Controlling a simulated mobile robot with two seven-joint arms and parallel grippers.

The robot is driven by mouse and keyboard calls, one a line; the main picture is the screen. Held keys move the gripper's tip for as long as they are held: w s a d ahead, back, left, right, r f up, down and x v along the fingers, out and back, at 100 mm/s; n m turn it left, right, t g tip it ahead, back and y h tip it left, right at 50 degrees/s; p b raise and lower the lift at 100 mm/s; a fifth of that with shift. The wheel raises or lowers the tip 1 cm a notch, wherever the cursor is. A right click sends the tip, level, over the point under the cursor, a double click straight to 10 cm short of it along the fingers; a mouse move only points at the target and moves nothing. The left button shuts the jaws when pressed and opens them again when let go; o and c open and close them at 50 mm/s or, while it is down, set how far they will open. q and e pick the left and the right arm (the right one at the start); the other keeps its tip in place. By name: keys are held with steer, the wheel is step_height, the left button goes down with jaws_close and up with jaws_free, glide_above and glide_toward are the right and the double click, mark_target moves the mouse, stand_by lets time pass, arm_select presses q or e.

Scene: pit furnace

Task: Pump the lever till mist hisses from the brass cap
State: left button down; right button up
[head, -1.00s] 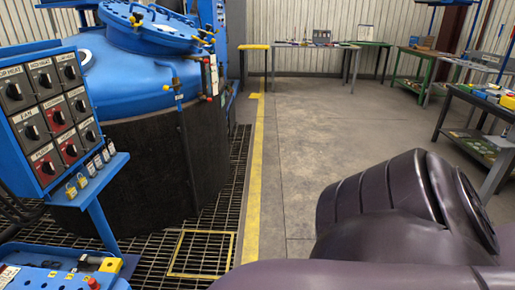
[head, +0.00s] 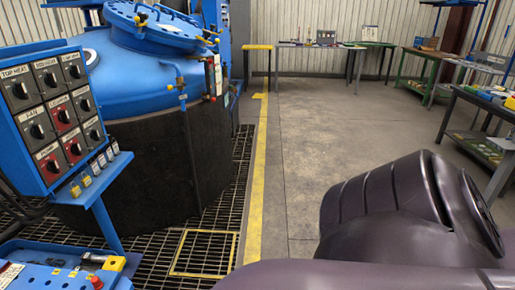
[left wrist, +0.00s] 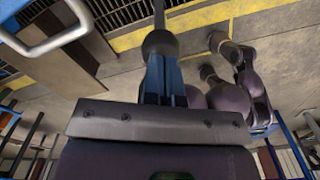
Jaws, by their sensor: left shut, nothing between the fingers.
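In the left wrist view, my left gripper (left wrist: 167,78) shows as blue fingers that are shut, with nothing between them. A dark rounded knob (left wrist: 160,43) on a thin grey rod (left wrist: 159,14) lies at or just beyond the fingertips. It may be the lever's end; I cannot tell whether the fingers touch it. The left gripper does not show in the head view. My right gripper cannot be made out, though a purple arm of mine fills the lower right of the head view. I cannot pick out a brass cap in either view.
A blue-topped furnace (head: 140,75) stands on floor grating (head: 205,252) at the left. A blue switch panel (head: 14,135) with several knobs and a blue console (head: 60,272) are nearer. Open concrete floor (head: 320,125) lies right of the yellow line.

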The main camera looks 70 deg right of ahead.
arm_select(q)
steer(key=f, duration=0.2)
steer(key=s+f+b, duration=0.1)
steer(key=f, duration=0.1)
steer(key=f+b, duration=0.1)
steer(key=f, duration=0.1)
steer(key=shift+s+d, duration=0.2)
steer(key=shift+s, duration=0.05)
arm_select(e)
step_height(320, 180, down, 4)
steer(key=s, duration=0.2)
arm_select(q)
steer(key=w+r+p, duration=0.1)
steer(key=r, duration=0.2)
steer(key=r+p, duration=0.2)
steer(key=r, duration=0.2)
steer(key=w+r+p, duration=0.1)
steer(key=r, duration=0.3)
steer(key=shift+w+a+r, duration=0.25)
steer(key=shift+w+a, duration=0.1)
steer(key=shift+f, duration=0.1)
arm_select(e)
steer(key=w+r, duration=0.3)
steer(key=r, duration=0.4)
steer(key=shift+r+t, duration=0.2)
steer(key=shift+t, duration=0.1)
arm_select(q)
steer(key=shift+f, duration=0.1)
arm_select(e)
steer(key=shift+w+f, duration=0.1)
